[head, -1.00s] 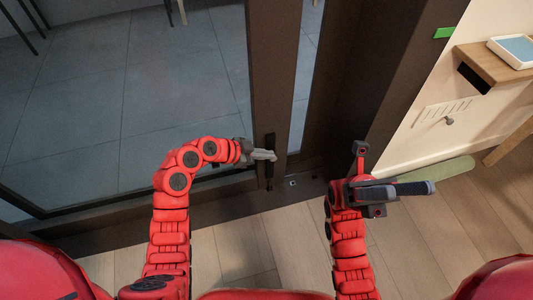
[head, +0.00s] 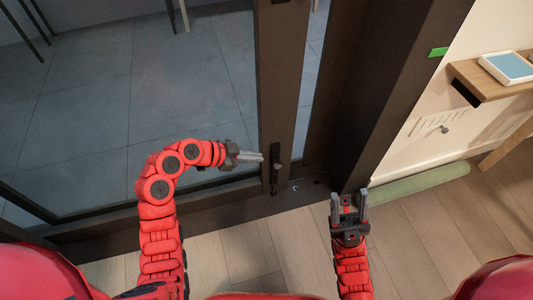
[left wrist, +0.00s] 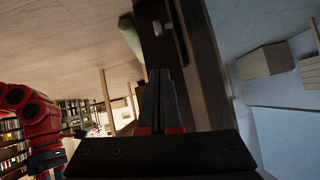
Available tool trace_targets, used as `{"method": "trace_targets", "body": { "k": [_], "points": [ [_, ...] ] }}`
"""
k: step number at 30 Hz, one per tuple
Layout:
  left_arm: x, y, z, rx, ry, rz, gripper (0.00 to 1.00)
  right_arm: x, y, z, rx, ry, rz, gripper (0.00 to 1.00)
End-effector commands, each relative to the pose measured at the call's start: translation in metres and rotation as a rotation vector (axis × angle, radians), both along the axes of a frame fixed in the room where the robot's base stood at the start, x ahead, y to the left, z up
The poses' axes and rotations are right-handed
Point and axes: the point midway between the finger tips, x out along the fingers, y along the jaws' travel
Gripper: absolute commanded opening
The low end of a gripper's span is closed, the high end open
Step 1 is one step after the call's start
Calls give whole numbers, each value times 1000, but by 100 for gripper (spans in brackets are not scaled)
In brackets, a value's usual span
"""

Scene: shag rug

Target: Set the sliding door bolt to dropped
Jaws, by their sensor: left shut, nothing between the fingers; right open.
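The sliding door bolt (head: 276,168) is a dark narrow fitting low on the brown door stile, with a small knob; whether it is raised or dropped is too small to tell. My left gripper (head: 262,157) is shut and empty, just left of the bolt, with its tips pointing right, close to the stile. In the left wrist view its closed fingers (left wrist: 160,85) point up the picture towards a dark frame part. My right gripper (head: 349,198) is open and empty, low at the right by the foot of the frame, away from the bolt.
The door's glass (head: 140,100) lies left of the stile (head: 281,75). A dark floor track (head: 225,208) runs below it. A green roll (head: 415,184) lies along the right wall under a wooden shelf (head: 490,78). The wooden floor in front is clear.

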Motion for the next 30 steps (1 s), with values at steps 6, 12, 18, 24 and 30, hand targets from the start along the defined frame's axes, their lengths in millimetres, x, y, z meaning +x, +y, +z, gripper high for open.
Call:
{"method": "trace_targets", "body": {
  "k": [6, 12, 18, 24, 30],
  "points": [
    [-10, 22, 19, -1, -3, 1, 0, -2, -5, 11, 27, -3, -12, 50],
    [-12, 26, 22, -1, -3, -2, 0, -2, -6, 12, 33, -5, -15, 50],
    [-12, 26, 21, -1, -3, -2, 0, -2, -6, 12, 33, -6, -14, 50],
    [-12, 26, 21, 0, -2, -3, 0, -2, -6, 12, 33, -6, -14, 50],
    [-12, 26, 21, 0, -2, -3, 0, -2, -6, 12, 33, -6, -14, 50]
  ]
}}
